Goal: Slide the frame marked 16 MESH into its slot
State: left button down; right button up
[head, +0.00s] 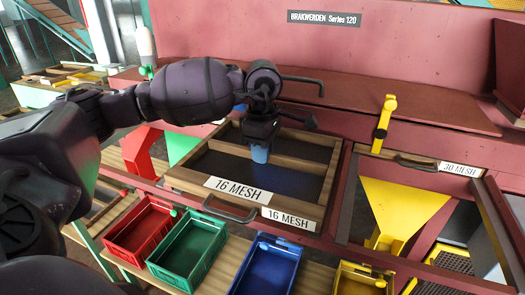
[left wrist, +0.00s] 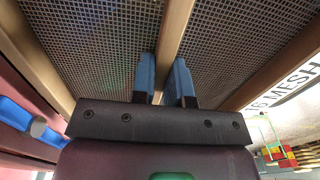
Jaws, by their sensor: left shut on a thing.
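The wooden frame marked 16 MESH (head: 237,188) has dark mesh panels and a middle bar. In the head view it lies nearly flat in the front of the red machine, over the place whose front label also reads 16 MESH (head: 289,218). I cannot tell how far it is seated in its slot. My left gripper (head: 260,153) points down with its blue fingertips closed on the middle bar. In the left wrist view the blue fingers (left wrist: 163,78) straddle the bar, with mesh on both sides. My right gripper is not in view.
A 30 MESH label (head: 460,169), a yellow clamp lever (head: 385,120) and a yellow chute (head: 400,208) are to the right. Red (head: 113,236), green (head: 160,256), blue (head: 238,281) and yellow (head: 350,281) bins stand below. A red machine wall rises behind.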

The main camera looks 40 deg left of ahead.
pick_arm(q)
jog(key=shift+f, duration=0.15)
jog(key=shift+f+b, duration=0.45)
jog(key=shift+f, duration=0.1)
jog(key=shift+f, duration=0.15)
jog(key=shift+f+b, duration=0.4)
jog(key=shift+f, duration=0.1)
jog(key=c, duration=1.1)
grip_release()
jog(key=shift+o, duration=0.2)
